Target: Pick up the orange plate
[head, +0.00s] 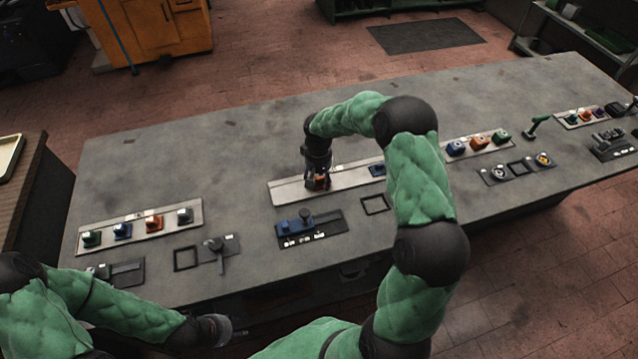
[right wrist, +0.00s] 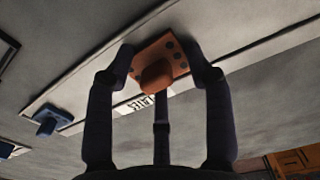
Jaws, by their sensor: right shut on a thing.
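The orange plate (right wrist: 174,58) has a raised knob and several dark holes. In the right wrist view it sits between the fingers of my right gripper (right wrist: 160,68), which is shut on it. In the head view my right gripper (head: 317,182) points down over the pale strip (head: 290,190) in the middle of the table, with a bit of orange showing between its fingers. I cannot tell whether the plate is clear of the strip. My left gripper (head: 215,330) is low at the table's front edge, away from the plate; its fingers are too unclear to read.
A blue plate (head: 377,170) lies on the same strip, right of my right gripper. A blue fixture (head: 308,226) and an empty square frame (head: 375,204) are in front. Strips with coloured blocks (head: 153,223) stand at left and right. The table's back (head: 240,140) is clear.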

